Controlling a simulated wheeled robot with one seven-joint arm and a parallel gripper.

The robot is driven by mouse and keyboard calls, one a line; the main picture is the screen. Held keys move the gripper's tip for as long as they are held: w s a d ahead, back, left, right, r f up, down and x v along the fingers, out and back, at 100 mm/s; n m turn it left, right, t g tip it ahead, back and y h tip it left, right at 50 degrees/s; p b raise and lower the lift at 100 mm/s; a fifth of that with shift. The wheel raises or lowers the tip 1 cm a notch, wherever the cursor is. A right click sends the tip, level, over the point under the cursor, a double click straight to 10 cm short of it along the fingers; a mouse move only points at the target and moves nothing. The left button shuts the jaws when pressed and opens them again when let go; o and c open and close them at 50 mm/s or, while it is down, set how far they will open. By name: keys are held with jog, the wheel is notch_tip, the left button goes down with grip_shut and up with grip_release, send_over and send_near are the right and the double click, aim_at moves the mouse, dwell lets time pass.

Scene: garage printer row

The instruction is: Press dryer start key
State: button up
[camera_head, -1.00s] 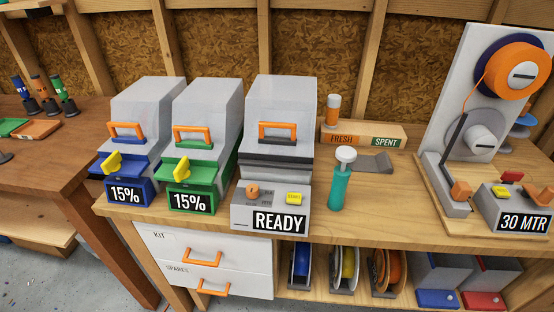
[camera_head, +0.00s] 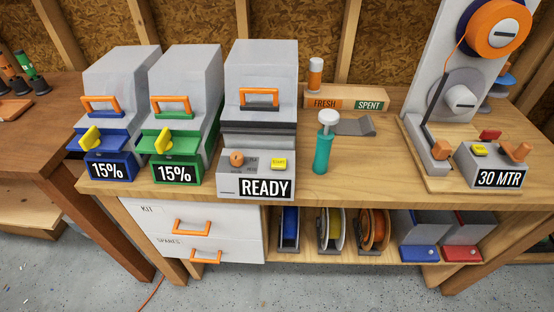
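The dryer (camera_head: 262,85) is a grey box with an orange handle on its front, standing on the wooden workbench. Its low control panel (camera_head: 227,188) juts out at the front and shows a "READY" display (camera_head: 265,188). The yellow start key (camera_head: 279,164) sits on top of the panel at the right. An orange knob (camera_head: 236,158) is on the panel's left. My gripper is not in view.
Two grey boxes with blue (camera_head: 106,166) and green (camera_head: 173,168) fronts, both reading 15%, stand to the left. A teal bottle with a white top (camera_head: 323,150) stands right of the panel. A winder marked 30 MTR (camera_head: 499,180) is at the right. Drawers (camera_head: 160,222) are below.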

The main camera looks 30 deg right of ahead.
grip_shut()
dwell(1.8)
